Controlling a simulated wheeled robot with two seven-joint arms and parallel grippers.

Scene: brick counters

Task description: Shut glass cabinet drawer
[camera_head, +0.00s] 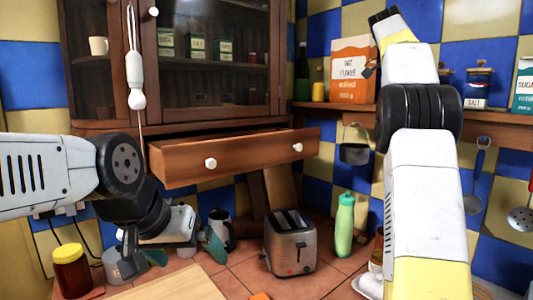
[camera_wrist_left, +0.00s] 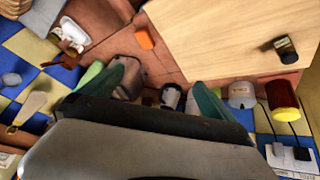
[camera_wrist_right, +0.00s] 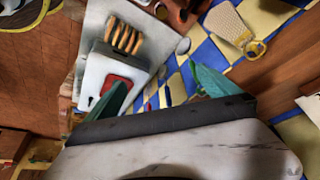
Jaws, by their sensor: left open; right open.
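The wooden drawer (camera_head: 250,154) under the glass cabinet (camera_head: 215,50) is pulled out, with a gap showing above its front. Two white knobs (camera_head: 297,147) are on its front. My left gripper (camera_head: 184,252) is below the drawer, apart from it, open and empty over the lower counter; its teal fingers also show in the left wrist view (camera_wrist_left: 152,95). My right arm rises at the right of the head view, where its fingers are not clearly visible. In the right wrist view my right gripper (camera_wrist_right: 162,92) is open, with nothing clearly between its fingers.
A toaster (camera_head: 290,242) and a green bottle (camera_head: 344,225) stand on the tiled counter below the drawer. A red jar (camera_head: 71,271) stands at the left. A pull cord with a white handle (camera_head: 135,80) hangs before the cabinet. A small pot (camera_head: 355,152) hangs right of the drawer.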

